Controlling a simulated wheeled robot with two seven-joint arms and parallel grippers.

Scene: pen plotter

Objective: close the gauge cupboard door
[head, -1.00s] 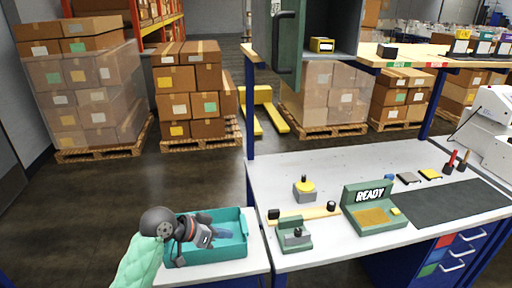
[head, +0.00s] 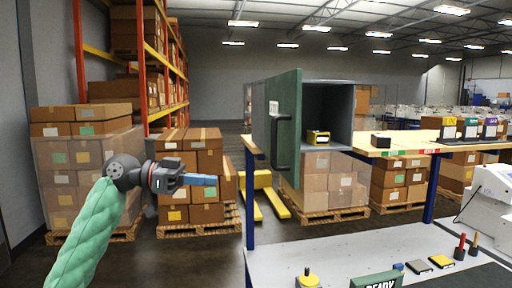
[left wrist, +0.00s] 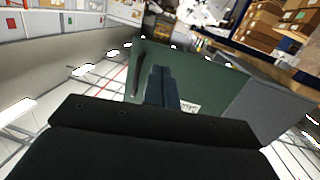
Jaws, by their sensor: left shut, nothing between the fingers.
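The gauge cupboard (head: 341,110) is a grey box on the wooden shelf. Its green door (head: 286,90) stands open, swung out toward me. A black bar handle (head: 284,150) is on the door, with a small white label beside it. A yellow-and-black gauge (head: 318,137) sits inside the cupboard. My left gripper (head: 208,180) is raised to the left of the door, shut and empty, pointing right. In the left wrist view the shut fingers (left wrist: 161,90) appear in front of the green door (left wrist: 205,82), with the label (left wrist: 189,107) beside them. My right gripper is out of view.
A blue post (head: 250,205) supports the shelf's left end. The workbench (head: 300,250) lies below. Stacked cartons (head: 85,175) stand behind my left arm.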

